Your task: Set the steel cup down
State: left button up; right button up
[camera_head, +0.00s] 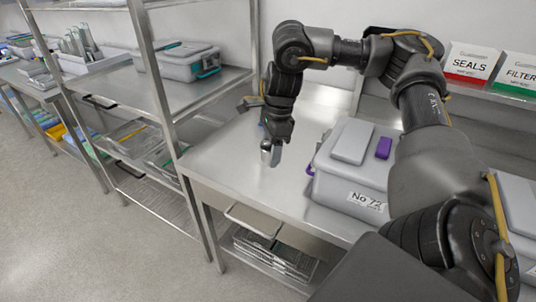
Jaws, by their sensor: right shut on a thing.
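A small steel cup (265,146) is at the fingers of my right gripper (271,152), over the left part of the steel table (235,152). The gripper points down and is shut on the cup. The cup looks upright, and its base is at or just above the tabletop; I cannot tell whether it touches. The gripper hides part of the cup. My left gripper is not in view.
A grey lidded box (335,185) labelled "No 72" stands right of the cup on the table. A steel rack (172,95) with a grey case (190,65) stands to the left. Signed boxes (470,64) sit on the shelf at right. Bare tabletop surrounds the cup.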

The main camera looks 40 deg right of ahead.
jog(key=w+d+f, duration=0.1)
jog(key=w+f, duration=0.2)
jog(key=w, duration=0.4)
send_over(249, 169)
jog(key=s, duration=0.1)
notch_tip(249, 169, down, 5)
jog(key=shift+d+f+p, duration=0.1)
jog(key=shift+d+p, duration=0.05)
jog(key=shift+p, duration=0.15)
jog(key=shift+w+f, duration=0.35)
jog(key=shift+f, duration=0.1)
jog(key=f, duration=0.3)
jog(key=shift+w+d+f+p, duration=0.15)
jog(key=shift+w+f+p, duration=0.05)
jog(key=shift+f+p, duration=0.1)
jog(key=shift+r, duration=0.1)
jog(key=shift+s+f, duration=0.1)
jog(key=shift+f, duration=0.1)
jog(key=o, duration=1)
jog(key=shift+c, duration=0.2)
